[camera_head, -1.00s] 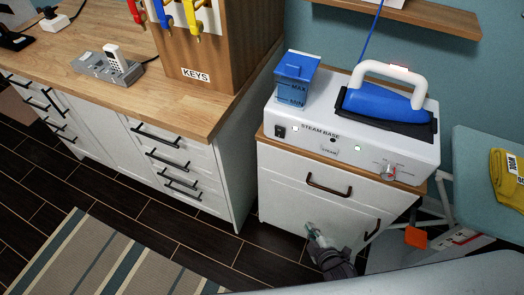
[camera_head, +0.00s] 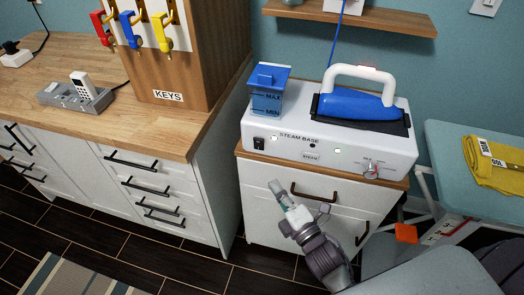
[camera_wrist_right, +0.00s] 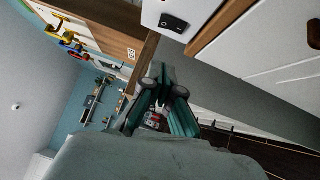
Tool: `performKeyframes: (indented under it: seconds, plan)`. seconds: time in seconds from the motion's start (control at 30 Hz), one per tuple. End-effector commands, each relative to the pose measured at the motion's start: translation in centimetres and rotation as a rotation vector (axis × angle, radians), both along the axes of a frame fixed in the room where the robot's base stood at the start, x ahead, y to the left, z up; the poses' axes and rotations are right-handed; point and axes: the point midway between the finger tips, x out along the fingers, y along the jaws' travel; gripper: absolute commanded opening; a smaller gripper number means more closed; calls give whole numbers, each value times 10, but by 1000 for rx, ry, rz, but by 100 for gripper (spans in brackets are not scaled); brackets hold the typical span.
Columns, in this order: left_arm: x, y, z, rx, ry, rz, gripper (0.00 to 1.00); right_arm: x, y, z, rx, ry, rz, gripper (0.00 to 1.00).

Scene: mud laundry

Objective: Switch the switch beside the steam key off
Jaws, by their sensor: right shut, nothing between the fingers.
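The white steam base (camera_head: 325,145) stands on a wood-topped cabinet. A black rocker switch (camera_head: 258,143) is at the left end of its front face; it also shows in the wrist view (camera_wrist_right: 174,22). Its on or off position is too small to tell. A small label reading STEAM (camera_head: 311,157) is at the middle of the front, with a pale green light (camera_head: 337,151) to its right. My right gripper (camera_head: 278,190) is shut and empty, in front of the cabinet, below the switch and apart from it. It shows in the wrist view (camera_wrist_right: 160,72). My left gripper is out of view.
A blue iron (camera_head: 358,104) and a blue water tank (camera_head: 268,92) sit on the base. A dark drawer handle (camera_head: 315,193) is close to my right gripper. The key cabinet (camera_head: 180,60) stands on the left counter. An ironing board (camera_head: 470,205) is at right.

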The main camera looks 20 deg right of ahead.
Motion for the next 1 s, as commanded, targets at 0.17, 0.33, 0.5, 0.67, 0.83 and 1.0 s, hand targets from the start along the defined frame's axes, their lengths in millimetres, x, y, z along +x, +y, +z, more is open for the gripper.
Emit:
performKeyframes:
  seconds: [0.17, 0.33, 0.5, 0.67, 0.83, 1.0]
  plan:
    - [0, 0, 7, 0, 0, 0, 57, 29, 6, 6, 2, -5, 1, 0]
    - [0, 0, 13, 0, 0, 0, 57, 65, 13, 9, 1, -4, 0, 0]
    - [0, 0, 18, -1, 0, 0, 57, 98, 18, 12, 0, -2, 0, 0]
    - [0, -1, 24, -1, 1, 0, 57, 116, 3, 14, -1, -1, 1, 0]
    - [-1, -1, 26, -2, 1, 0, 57, 124, -3, 14, 1, 0, 0, 0]
    - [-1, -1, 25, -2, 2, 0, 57, 125, -4, 14, 2, 0, 0, 0]
